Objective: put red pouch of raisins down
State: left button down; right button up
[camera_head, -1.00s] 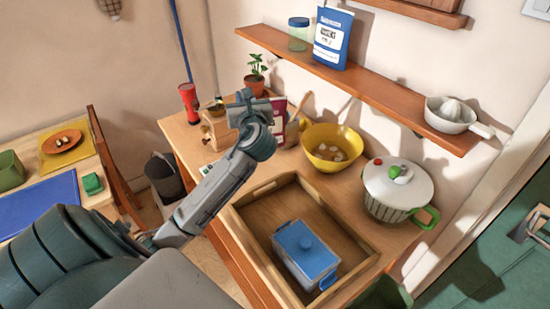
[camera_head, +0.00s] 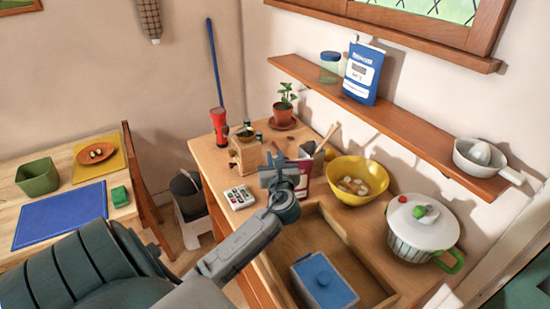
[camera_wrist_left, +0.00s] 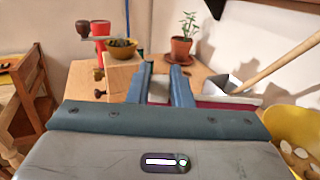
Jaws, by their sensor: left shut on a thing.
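The red pouch of raisins (camera_head: 304,184) shows in the head view as a crimson packet with a pale label, just behind and right of my left gripper (camera_head: 277,176). The gripper is shut on it, over the back part of the wooden counter (camera_head: 212,160). In the left wrist view, the fingers (camera_wrist_left: 162,82) point away from the camera, and a crimson strip of the pouch (camera_wrist_left: 226,101) shows to their right. The gripper hides much of the pouch, and I cannot tell whether its base touches the counter. My right gripper is not in view.
A potted plant (camera_head: 284,108) stands behind.

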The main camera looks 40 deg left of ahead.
pick_arm(q)
jog(key=c, duration=1.5)
grip_release()
jog(key=shift+f, duration=0.1)
jog(key=shift+o, duration=1)
jog(key=shift+d, duration=0.1)
